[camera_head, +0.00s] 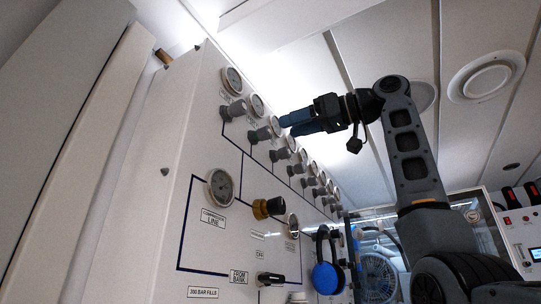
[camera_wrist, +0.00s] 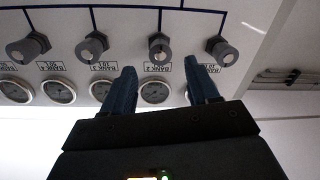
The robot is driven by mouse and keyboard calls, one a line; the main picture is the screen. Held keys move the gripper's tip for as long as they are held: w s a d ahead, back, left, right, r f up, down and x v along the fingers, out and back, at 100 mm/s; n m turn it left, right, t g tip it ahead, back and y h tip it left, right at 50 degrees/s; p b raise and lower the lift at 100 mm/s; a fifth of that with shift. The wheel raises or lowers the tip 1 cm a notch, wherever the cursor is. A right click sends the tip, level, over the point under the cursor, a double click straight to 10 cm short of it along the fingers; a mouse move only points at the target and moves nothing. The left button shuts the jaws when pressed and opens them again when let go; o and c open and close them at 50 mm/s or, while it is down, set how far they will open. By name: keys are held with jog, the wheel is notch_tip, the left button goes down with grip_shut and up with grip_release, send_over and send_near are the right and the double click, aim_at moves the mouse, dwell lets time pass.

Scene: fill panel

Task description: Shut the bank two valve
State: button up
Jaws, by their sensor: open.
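The bank two valve is a grey knob (camera_wrist: 160,47) on the white panel, with a BANK 2 label beside it in the wrist view, which shows the panel upside down. In the head view it appears to be the second knob (camera_head: 261,134) from the left end of the upper row. My gripper (camera_wrist: 159,66) is open and empty, its two blue fingers spread to either side of the BANK 2 label. The knob lies ahead of the gap, apart from the fingers. In the head view the gripper (camera_head: 289,126) is in front of the panel's upper row.
Neighbouring grey knobs (camera_wrist: 92,47) and (camera_wrist: 221,50) stand close on either side. A row of round gauges (camera_wrist: 59,91) runs along the knobs. Lower on the panel are a black-and-brass knob (camera_head: 268,208), a large gauge (camera_head: 220,188) and a blue round item (camera_head: 326,277).

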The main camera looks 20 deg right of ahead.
aim_at(270, 134)
jog(key=shift+p+x, duration=0.8)
jog(key=shift+x, duration=2.35)
jog(key=c, duration=1)
